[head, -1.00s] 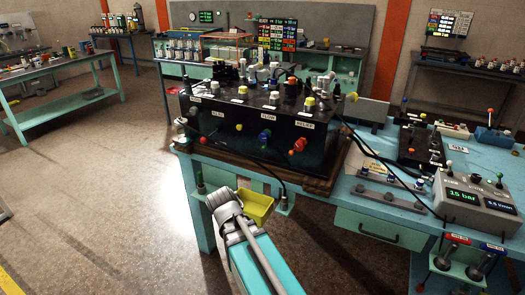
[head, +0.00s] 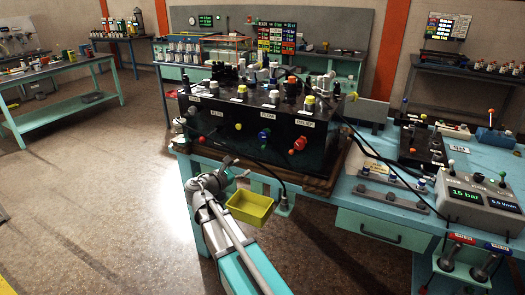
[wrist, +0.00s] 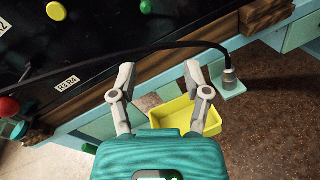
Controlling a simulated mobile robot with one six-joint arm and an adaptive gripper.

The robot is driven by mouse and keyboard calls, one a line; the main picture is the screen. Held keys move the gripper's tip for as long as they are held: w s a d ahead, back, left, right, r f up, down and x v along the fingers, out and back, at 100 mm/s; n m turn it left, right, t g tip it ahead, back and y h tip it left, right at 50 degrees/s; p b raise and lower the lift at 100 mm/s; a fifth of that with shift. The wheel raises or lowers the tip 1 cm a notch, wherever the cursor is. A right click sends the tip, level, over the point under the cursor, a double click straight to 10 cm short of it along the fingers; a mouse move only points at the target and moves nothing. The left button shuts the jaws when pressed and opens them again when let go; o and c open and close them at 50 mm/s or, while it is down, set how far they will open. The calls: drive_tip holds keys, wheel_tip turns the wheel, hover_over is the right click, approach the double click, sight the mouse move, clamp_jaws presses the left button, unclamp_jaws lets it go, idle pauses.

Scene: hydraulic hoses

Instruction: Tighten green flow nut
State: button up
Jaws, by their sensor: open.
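A black hydraulic block (head: 215,152) with labelled ports stands on the bench; one front label reads FLOW (head: 267,119). In the wrist view a green round part (wrist: 146,6) sits at the top edge on the dark face. I cannot tell whether either is the green flow nut. My gripper (head: 236,169) is in front of the block's lower left, beside the yellow bin. In the wrist view my gripper (wrist: 159,72) has its fingers apart with nothing between them, apart from the block face.
A yellow bin (head: 250,208) hangs at the bench front. A black hose (wrist: 130,55) crosses just beyond my fingers to a fitting on a small bracket (wrist: 230,84). Red (head: 300,143) and blue (head: 264,135) knobs stick out of the block. Floor at left is clear.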

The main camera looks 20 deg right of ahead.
sight(263, 148)
drive_tip(key=shift+w+a+r+n+t+h, duration=0.3)
drive_tip(key=shift+w+r+n, duration=0.15)
drive_tip(key=shift+r+n, duration=0.2)
drive_tip(key=shift+d, duration=0.15)
drive_tip(key=shift+x, duration=6.8)
drive_tip(key=shift+w, duration=0.1)
clamp_jaws()
